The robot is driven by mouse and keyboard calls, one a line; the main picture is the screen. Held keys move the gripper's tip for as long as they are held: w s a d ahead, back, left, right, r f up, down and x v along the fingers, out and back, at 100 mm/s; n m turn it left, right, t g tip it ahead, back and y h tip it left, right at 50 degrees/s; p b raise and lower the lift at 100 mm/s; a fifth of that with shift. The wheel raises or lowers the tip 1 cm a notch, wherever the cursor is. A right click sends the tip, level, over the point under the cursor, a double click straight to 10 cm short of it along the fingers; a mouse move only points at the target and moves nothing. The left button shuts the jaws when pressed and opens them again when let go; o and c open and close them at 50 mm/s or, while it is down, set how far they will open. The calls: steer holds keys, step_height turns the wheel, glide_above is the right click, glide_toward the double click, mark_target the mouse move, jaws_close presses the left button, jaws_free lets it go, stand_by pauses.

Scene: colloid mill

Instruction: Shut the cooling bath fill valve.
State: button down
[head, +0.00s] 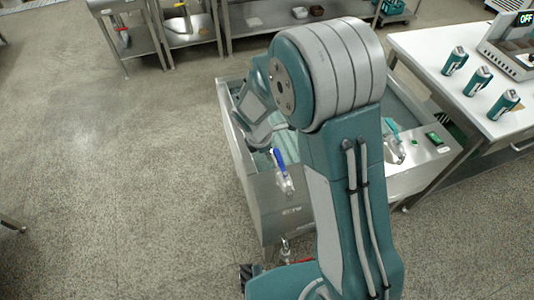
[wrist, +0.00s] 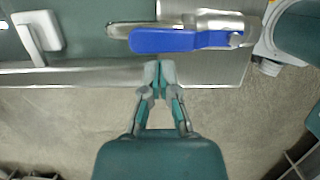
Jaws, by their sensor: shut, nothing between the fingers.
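The fill valve has a blue lever (wrist: 165,40) on a silver body (wrist: 210,22). In the wrist view the lever lies sideways, roughly along the metal spout, with its pivot at the right end. In the head view the blue lever (head: 278,158) stands over the rim of the steel bath (head: 262,205). My gripper (wrist: 158,72) is shut and empty, its fingertips just below the lever's middle in the wrist picture. A small gap shows between them; I cannot judge the depth. In the head view my arm hides the gripper's fingers.
A white bracket-like fitting (wrist: 38,32) stands at the upper left of the wrist view. A second valve with a red handle (head: 300,261) sits low at the bath's front. A white table (head: 440,75) with several teal devices is at right. Open floor (head: 110,170) lies left.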

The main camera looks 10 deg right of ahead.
steer(key=shift+w+d+m, duration=0.3)
steer(key=shift+d+m, duration=0.15)
steer(key=shift+m, duration=0.45)
steer(key=d+m, duration=0.1)
steer(key=m+g, duration=0.1)
steer(key=m, duration=0.1)
steer(key=shift+w+d, duration=0.3)
steer(key=shift+d, duration=0.1)
steer(key=d+m, duration=0.1)
steer(key=m, duration=0.1)
steer(key=d+m+g, duration=0.1)
steer(key=m, duration=0.1)
steer(key=shift+d, duration=0.4)
steer(key=m, duration=0.1)
steer(key=d+m, duration=0.1)
steer(key=m, duration=0.1)
steer(key=s+d+m+g+y, duration=0.1)
steer(key=m, duration=0.1)
steer(key=shift+d, duration=0.25)
steer(key=shift+s+d+m+y, duration=0.3)
steer(key=shift+s+d+m, duration=0.2)
steer(key=shift+m, duration=0.65)
steer(key=shift+s+d+m+y, duration=0.3)
steer(key=shift+s+d+m, duration=0.2)
steer(key=shift+m, duration=0.65)
